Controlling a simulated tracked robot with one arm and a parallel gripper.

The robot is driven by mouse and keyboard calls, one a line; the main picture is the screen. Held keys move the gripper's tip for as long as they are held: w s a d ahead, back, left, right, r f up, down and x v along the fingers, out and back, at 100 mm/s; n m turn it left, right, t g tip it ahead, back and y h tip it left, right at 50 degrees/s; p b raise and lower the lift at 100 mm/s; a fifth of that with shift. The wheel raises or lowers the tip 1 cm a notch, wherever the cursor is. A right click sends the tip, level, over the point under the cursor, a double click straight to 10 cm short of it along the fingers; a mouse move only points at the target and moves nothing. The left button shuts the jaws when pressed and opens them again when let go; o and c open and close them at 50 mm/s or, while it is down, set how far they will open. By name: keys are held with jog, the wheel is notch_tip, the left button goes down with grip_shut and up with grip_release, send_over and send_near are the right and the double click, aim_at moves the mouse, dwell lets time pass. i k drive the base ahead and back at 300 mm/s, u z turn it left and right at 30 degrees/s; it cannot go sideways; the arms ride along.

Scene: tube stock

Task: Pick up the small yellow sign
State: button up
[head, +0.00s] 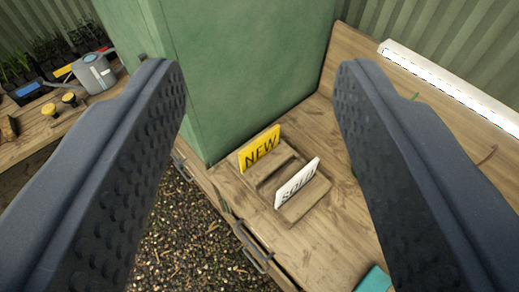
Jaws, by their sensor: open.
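The small yellow sign (260,148) reads "NEW" in dark letters. It stands upright in a wooden holder (304,203) on the wooden bench, close to the corner of a green cabinet. A white sign (297,183) reading "SOLD" stands in the same holder, in front and to the right of the yellow one. My gripper (262,85) is open and empty. Its two dark, studded fingers frame the view left and right, with both signs showing between them. The yellow sign's lower edge is partly hidden by the holder.
The green cabinet (235,65) rises right behind the yellow sign. A white light bar (455,85) lies at the right by the corrugated wall. A teal item (374,280) sits at the bottom. A grey watering can (94,73) and plants stand far left. Gravel (190,240) lies below the bench edge.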

aim_at(252, 154)
jog(key=z, duration=2.45)
jog(key=k, duration=1.65)
jog(key=u, duration=1.1)
jog(key=i, duration=1.65)
